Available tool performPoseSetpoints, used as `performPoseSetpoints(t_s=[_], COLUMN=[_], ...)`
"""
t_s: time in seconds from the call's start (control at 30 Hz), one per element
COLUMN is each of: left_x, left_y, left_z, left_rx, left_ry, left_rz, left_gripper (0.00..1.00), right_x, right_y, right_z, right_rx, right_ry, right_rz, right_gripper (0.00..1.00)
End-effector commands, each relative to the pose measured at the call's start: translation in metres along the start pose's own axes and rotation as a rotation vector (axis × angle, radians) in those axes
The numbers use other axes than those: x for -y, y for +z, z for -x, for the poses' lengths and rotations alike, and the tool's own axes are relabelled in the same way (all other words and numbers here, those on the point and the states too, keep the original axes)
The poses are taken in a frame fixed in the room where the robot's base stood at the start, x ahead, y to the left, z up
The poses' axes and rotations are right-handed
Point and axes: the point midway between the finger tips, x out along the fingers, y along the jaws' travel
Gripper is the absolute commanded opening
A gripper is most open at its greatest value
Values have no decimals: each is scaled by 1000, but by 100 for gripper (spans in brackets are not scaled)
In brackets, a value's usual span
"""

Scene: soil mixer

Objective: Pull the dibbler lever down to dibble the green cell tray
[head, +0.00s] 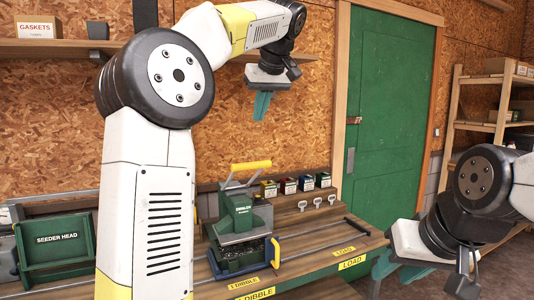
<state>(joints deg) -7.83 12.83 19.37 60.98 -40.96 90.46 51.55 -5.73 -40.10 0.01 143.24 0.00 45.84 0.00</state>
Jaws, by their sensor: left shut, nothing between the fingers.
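The dibbler (238,213) is a green machine standing on the wooden bench, with its head over a dark tray. Its lever (251,165) has a yellow grip bar and is raised above the body. The cell tray (238,262) sits under the head; only its dark front shows, and its green colour is not clear. My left gripper (262,104) is shut and empty, pointing down in the air above the lever and apart from it. My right gripper (398,272) is low at the right, past the bench's end, with its teal fingers apart and seemingly empty.
A seeder head (54,240) stands at the left of the bench. Several small coloured boxes (288,185) and metal scoops (317,202) lie behind the dibbler. A rail and yellow labels (352,262) run along the bench. A green door (388,115) is behind.

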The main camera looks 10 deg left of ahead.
Motion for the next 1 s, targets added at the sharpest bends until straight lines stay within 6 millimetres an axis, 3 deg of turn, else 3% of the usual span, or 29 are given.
performPoseSetpoints(t_s=[0.2,0.33,0.77,1.0], left_x=[0,1,1,0], left_y=[0,0,0,22], left_z=[-2,-14,-101,-123], left_rx=[0,2,2,0], left_ry=[1,-2,-2,0], left_rz=[-1,-1,-1,-3], left_gripper=[0,0,0,0], right_x=[0,0,0,0], right_y=[0,0,0,0], right_z=[0,0,0,0], right_rx=[0,0,0,0], right_ry=[0,0,0,0], right_rz=[0,0,0,0], right_gripper=[36,36,36,36])
